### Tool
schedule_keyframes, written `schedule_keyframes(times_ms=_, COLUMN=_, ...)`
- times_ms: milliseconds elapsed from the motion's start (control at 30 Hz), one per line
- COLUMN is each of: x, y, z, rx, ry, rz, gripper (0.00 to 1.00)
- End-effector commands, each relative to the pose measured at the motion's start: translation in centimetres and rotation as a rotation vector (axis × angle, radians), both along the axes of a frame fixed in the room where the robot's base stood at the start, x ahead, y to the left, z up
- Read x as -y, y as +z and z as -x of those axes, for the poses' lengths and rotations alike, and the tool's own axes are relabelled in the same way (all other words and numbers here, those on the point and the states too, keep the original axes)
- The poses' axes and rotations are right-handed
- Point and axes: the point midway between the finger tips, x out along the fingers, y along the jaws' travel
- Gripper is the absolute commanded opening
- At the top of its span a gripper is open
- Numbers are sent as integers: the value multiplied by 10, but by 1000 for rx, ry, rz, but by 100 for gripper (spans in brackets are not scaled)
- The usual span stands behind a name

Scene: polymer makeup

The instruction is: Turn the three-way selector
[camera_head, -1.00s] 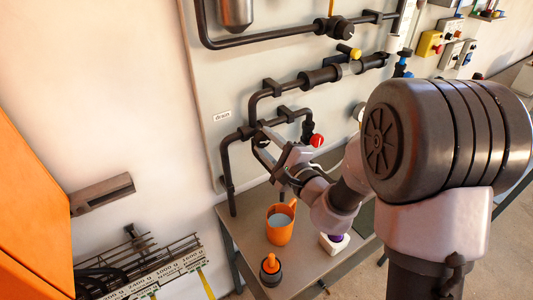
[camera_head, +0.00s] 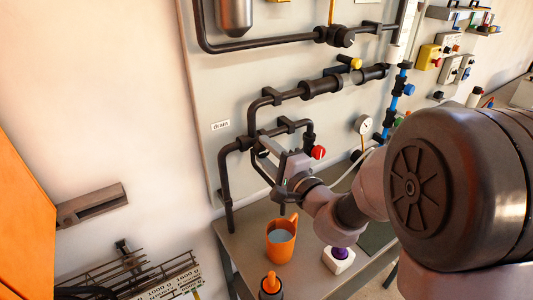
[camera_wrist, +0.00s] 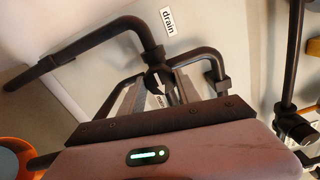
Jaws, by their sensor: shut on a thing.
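The three-way selector (camera_wrist: 155,76) is a dark fitting at the pipe junction beside the "drain" label (camera_head: 220,125). In the wrist view it sits between my finger ends, just below the label (camera_wrist: 167,21). My gripper (camera_head: 264,148) reaches up to the junction from the lower right, and its fingers also show in the wrist view (camera_wrist: 158,90). It is shut on the selector's handle. The fingers and gripper body hide most of the handle, and I cannot tell which way it points.
A red knob (camera_head: 318,152) is close right of my gripper. Below, an orange mug (camera_head: 281,240), an orange-tipped bottle (camera_head: 271,285) and a white block with a purple top (camera_head: 339,259) stand on the grey table (camera_head: 238,238). Dark pipes (camera_head: 228,185) run close around the gripper.

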Motion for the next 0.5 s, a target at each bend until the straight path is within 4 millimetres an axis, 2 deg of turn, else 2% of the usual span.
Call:
schedule_keyframes(times_ms=100, x=0, y=0, z=0, rx=1, ry=0, rz=1, gripper=0)
schedule_keyframes(times_ms=133, x=0, y=0, z=0, rx=1, ry=0, rz=1, gripper=41)
schedule_keyframes(times_ms=233, x=0, y=0, z=0, rx=0, ry=0, rz=0, gripper=60)
schedule_keyframes(times_ms=500, x=0, y=0, z=0, rx=0, ry=0, rz=0, gripper=61)
